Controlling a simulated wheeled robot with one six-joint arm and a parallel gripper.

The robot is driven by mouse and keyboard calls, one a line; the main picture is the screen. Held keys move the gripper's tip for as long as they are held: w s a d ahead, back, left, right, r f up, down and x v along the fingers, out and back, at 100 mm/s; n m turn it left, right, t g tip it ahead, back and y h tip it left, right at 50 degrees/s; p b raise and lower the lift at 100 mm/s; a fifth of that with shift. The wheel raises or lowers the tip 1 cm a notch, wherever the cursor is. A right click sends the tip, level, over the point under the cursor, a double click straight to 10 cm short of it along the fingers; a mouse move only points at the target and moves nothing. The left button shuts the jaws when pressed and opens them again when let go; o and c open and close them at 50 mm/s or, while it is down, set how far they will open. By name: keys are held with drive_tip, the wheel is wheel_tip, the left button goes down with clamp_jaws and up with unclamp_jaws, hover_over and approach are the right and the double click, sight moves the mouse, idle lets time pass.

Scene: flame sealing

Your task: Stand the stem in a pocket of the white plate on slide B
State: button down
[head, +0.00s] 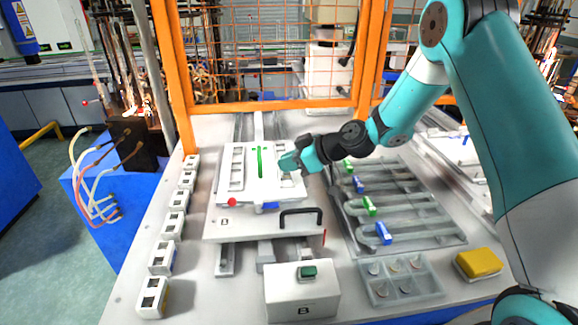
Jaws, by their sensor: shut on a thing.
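The white plate (223,190) lies on slide B (250,228), a pale slab with a "B" mark and a black handle (301,212). The plate has pocket rows at its left and right and a green strip (259,163) in the middle. My gripper (287,163) is over the right part of the plate, close above the right row. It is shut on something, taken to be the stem. The stem itself is too small or hidden to make out. I cannot tell whether it touches a pocket.
Right of the slide is a rack (410,228) with green and blue clips. A grey tray (400,287) with small parts, a yellow block (479,262) and a box with a green button (302,290) stand in front. Several white blocks (162,257) line the left. An orange cage (270,106) stands behind.

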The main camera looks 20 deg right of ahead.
drive_tip(key=shift+f, duration=1.1)
drive_tip(key=shift+f, duration=0.15)
drive_tip(key=c, duration=1.3)
unclamp_jaws()
